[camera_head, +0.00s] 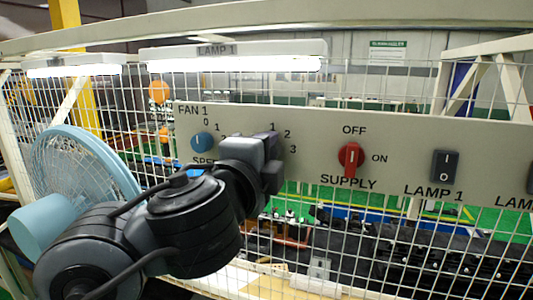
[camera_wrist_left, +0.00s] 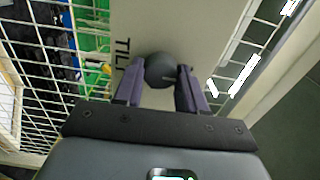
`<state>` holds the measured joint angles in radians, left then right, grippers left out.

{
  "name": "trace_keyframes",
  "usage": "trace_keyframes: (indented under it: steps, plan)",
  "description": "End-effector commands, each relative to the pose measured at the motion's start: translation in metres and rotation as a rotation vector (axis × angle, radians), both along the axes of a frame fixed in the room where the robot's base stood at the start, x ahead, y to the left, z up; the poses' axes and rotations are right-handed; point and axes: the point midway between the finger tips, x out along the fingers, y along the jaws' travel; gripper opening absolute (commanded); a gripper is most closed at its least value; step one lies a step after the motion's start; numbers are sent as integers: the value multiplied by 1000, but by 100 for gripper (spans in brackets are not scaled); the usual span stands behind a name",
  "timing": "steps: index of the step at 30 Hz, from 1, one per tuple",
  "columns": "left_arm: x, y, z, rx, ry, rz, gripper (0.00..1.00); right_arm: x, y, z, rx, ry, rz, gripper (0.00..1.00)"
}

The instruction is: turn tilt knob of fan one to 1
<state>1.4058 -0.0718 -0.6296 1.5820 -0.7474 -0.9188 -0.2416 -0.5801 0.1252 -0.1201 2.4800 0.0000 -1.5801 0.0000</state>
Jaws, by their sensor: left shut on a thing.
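The grey control panel (camera_head: 310,125) holds the fan one controls at its left end. The dark round tilt knob (camera_wrist_left: 160,70) sits between the two purple fingers of my left gripper (camera_wrist_left: 160,90), which is shut on it. Part of the TILT lettering shows beside the knob in the left wrist view. In the head view my left gripper (camera_head: 268,160) covers the knob, with the marks 1, 2 and 3 visible around it. The knob's pointer direction is not clear. The light blue fan (camera_head: 85,175) stands at the left. My right gripper is not in view.
A blue speed knob (camera_head: 201,143) is just left of my gripper. A red supply switch (camera_head: 350,160) and a black lamp 1 rocker switch (camera_head: 444,166) are to the right. White wire mesh (camera_head: 310,210) lies behind and below the panel. A lit lamp (camera_head: 235,64) is above.

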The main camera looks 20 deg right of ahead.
Motion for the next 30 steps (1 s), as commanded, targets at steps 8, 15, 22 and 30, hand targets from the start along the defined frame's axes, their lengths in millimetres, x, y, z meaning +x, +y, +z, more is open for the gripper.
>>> trace_keyframes:
  steps: [8,15,22,30]
  plan:
    - [1,1,0,-2,1,2,43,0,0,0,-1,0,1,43]
    - [0,0,0,0,0,1,65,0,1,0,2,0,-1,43]
    - [-1,1,0,1,-1,0,65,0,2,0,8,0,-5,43]
    - [-20,17,-1,-1,-3,-2,65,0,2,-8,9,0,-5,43]
